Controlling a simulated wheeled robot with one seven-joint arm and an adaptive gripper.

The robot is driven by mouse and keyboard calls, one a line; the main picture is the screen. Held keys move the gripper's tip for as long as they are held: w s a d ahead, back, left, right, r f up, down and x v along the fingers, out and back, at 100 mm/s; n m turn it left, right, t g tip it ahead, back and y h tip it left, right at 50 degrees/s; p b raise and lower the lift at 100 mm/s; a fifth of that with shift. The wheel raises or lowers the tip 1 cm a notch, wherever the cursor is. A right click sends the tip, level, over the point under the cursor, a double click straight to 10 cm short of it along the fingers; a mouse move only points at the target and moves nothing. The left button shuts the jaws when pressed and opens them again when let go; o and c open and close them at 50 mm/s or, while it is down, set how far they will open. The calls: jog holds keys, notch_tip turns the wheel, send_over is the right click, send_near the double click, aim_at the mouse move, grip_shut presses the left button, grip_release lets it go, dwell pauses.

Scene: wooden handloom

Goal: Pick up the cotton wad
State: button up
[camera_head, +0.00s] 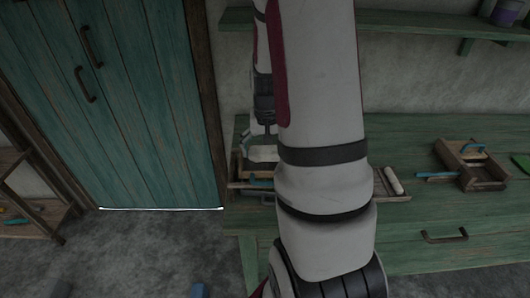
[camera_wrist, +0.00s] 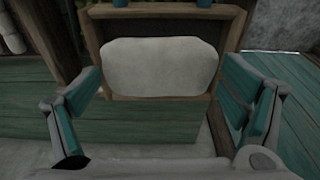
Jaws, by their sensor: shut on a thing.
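The cotton wad (camera_wrist: 160,66) is a pale, rounded block between my two fingertips in the wrist view. My gripper (camera_wrist: 160,72) is shut on it, with one teal-padded finger at each side of it. Behind and around the wad is a wooden tray (camera_wrist: 185,12); I cannot tell whether the wad still touches it. In the head view the white wad (camera_head: 263,153) shows just left of my arm, over the green workbench (camera_head: 420,253). My arm hides much of the tray and most of my gripper there.
A white roll (camera_head: 393,180) lies right of my arm. A wooden box (camera_head: 482,180) with a blue-handled tool stands further right on the bench, a blue tool (camera_head: 437,175) beside it. A shelf (camera_head: 400,21) runs above. A teal door (camera_head: 110,100) is at the left.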

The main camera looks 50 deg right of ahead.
jog(key=s+a+r+p, duration=0.1)
jog(key=s+a+p, duration=0.3)
jog(key=s+a, duration=0.4)
jog(key=shift+s+r+p, duration=0.25)
jog(key=shift+s+p, duration=0.1)
jog(key=shift+s, duration=0.85)
jog(key=s+a+p, duration=0.1)
jog(key=p, duration=0.2)
jog(key=shift+a+f+p, duration=0.1)
jog(key=shift+p, duration=0.3)
